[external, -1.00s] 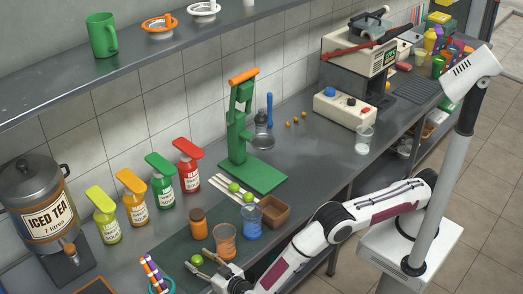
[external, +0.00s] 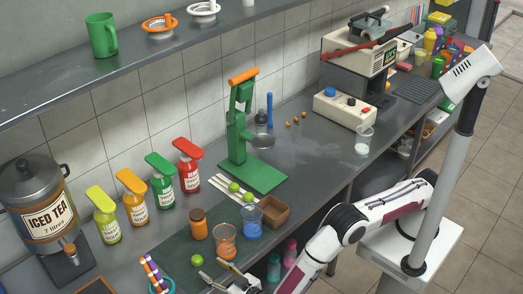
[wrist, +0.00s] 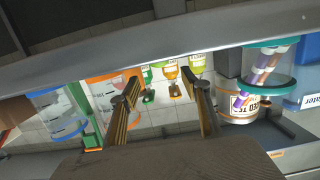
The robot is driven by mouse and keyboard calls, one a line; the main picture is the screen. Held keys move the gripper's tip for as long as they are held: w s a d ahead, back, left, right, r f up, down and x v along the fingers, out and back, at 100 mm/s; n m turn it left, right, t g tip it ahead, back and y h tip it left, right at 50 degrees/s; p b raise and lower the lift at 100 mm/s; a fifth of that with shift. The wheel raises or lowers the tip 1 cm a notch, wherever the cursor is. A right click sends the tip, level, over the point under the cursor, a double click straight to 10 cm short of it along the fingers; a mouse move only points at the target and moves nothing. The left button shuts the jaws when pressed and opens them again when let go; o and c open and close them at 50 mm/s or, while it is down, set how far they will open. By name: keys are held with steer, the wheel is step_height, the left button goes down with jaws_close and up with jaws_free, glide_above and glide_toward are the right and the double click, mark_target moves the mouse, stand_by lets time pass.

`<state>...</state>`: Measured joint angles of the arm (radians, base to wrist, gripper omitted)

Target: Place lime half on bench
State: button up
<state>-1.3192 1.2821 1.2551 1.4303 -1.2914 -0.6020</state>
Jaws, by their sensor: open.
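A green lime piece (external: 197,260) rests on the dark green mat (external: 180,252) on the bench (external: 325,150), near the front edge. I cannot tell if it is a half. Two more green lime pieces, one of them here (external: 234,187), lie farther back by white sticks. My gripper (external: 214,270) is open just right of the near lime, apart from it, at the front edge of the bench. In the wrist view the two fingers (wrist: 161,103) are spread with nothing between them. No lime shows clearly in that view.
An orange-tinted beaker (external: 225,242), a blue cup (external: 251,222) and a brown jar (external: 198,223) stand behind my gripper. A striped-straw holder (external: 160,284) is at left. The green press (external: 245,140) stands farther back. Mat space around the near lime is free.

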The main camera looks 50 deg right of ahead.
steer(key=shift+s+r, duration=0.2)
steer(key=shift+s, duration=0.95)
steer(key=shift+s+r, duration=0.2)
steer(key=shift+s, duration=0.95)
steer(key=shift+w, duration=0.15)
